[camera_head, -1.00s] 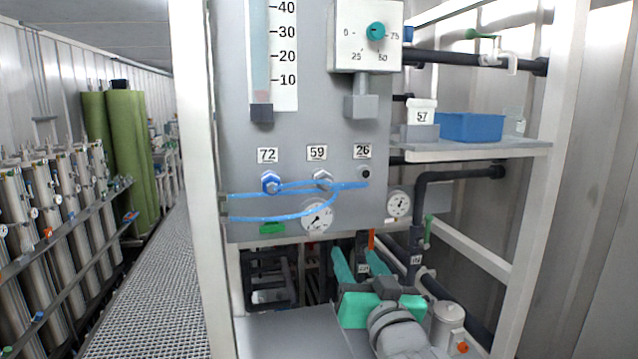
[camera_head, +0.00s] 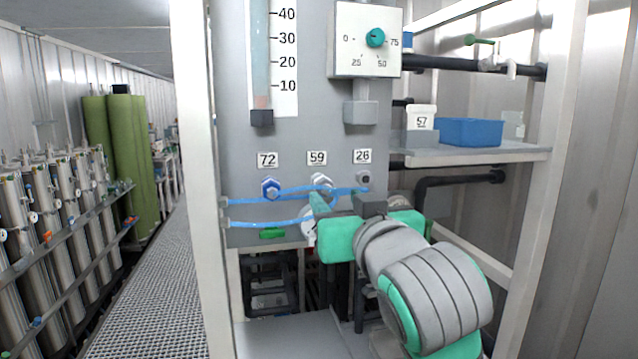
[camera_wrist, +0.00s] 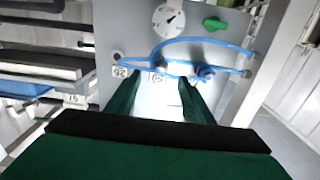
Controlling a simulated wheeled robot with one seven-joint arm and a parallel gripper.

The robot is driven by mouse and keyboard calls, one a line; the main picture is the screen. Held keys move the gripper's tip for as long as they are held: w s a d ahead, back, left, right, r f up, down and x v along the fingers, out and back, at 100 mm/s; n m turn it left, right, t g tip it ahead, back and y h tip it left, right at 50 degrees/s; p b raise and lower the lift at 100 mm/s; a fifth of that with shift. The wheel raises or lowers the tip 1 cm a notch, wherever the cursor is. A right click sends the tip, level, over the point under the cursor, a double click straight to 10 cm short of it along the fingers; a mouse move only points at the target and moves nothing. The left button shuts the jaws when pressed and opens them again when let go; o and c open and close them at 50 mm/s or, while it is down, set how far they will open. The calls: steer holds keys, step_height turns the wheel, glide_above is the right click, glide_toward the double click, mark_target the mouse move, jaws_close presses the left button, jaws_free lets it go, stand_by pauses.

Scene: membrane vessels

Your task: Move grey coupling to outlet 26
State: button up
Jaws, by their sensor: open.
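The grey coupling (camera_head: 321,183) sits at the outlet labelled 59 on the grey panel, with blue hose around it. In the wrist view the grey coupling (camera_wrist: 158,64) shows just beyond the fingertips, partly hidden by hose and glare. Outlet 26 (camera_head: 364,178) is bare, to the right of it; in the wrist view outlet 26 (camera_wrist: 118,57) is at the left. My gripper (camera_wrist: 160,77) is open, its green fingers on either side of the 59 label, apart from the coupling. In the head view my gripper hides the panel's lower right part.
A blue coupling (camera_head: 271,187) sits at outlet 72. Blue hoses (camera_head: 255,222) cross the panel front. A pressure gauge (camera_wrist: 168,20) and a green handle (camera_wrist: 215,23) are close by. A shelf (camera_head: 470,154) with a blue bin (camera_head: 470,131) stands to the right.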

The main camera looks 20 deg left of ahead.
mark_target(328, 190)
steer(key=shift+x, duration=4.55)
jaws_close()
steer(key=shift+s, duration=0.1)
steer(key=shift+v, duration=2.95)
